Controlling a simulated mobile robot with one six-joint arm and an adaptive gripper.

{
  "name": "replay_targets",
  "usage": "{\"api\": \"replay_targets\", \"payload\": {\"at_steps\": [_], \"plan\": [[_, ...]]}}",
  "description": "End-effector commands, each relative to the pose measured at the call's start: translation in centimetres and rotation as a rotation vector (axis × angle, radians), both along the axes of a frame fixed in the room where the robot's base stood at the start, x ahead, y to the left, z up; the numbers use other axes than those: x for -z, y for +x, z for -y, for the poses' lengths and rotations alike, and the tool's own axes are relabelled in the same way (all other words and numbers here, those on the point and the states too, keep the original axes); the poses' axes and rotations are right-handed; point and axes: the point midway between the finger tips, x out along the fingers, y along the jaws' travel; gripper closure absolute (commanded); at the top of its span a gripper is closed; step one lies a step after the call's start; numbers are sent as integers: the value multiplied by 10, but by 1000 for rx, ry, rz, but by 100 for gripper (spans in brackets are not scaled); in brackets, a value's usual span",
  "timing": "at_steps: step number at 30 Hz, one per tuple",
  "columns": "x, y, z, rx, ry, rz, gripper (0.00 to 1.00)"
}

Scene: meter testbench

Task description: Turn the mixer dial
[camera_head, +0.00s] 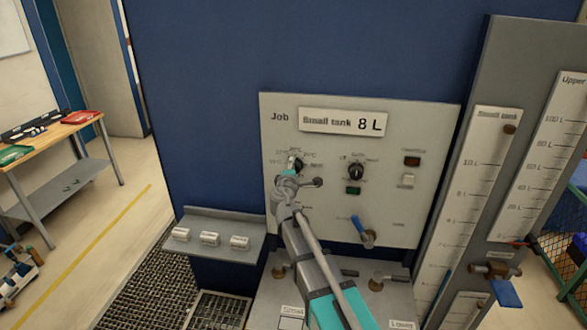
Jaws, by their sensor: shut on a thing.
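The light grey control panel (400,215) carries two black dials. The right dial (356,172) has small lettering above it that seems to start with "Off". It stands clear of my gripper. The left dial (297,163) has markings that look like temperatures around it. My gripper (291,172) is at this left dial and shut on it. My gripper and arm cover most of that dial and the panel below it, so its pointer is hard to read.
A sign (343,122) reads "Small tank 8 L". A blue-handled valve (362,230) is at the panel's lower right. A shelf (210,220) holds three small white labelled blocks. Level gauges (480,190) stand at right. A workbench (60,133) is far left.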

Motion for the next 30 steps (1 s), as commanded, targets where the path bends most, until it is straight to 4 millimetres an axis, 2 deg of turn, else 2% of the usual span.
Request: {"api": "replay_targets", "payload": {"at_steps": [7, 8, 12, 13, 25, 30], "plan": [[0, 0, -1, -2, 2, 0, 89], [0, 0, -1, -2, 2, 0, 36], [0, 0, 0, -1, 2, 0, 10], [0, 0, 0, -1, 2, 0, 7], [0, -1, 0, -1, 3, 0, 7], [0, -7, -1, -1, 2, 0, 7]]}}
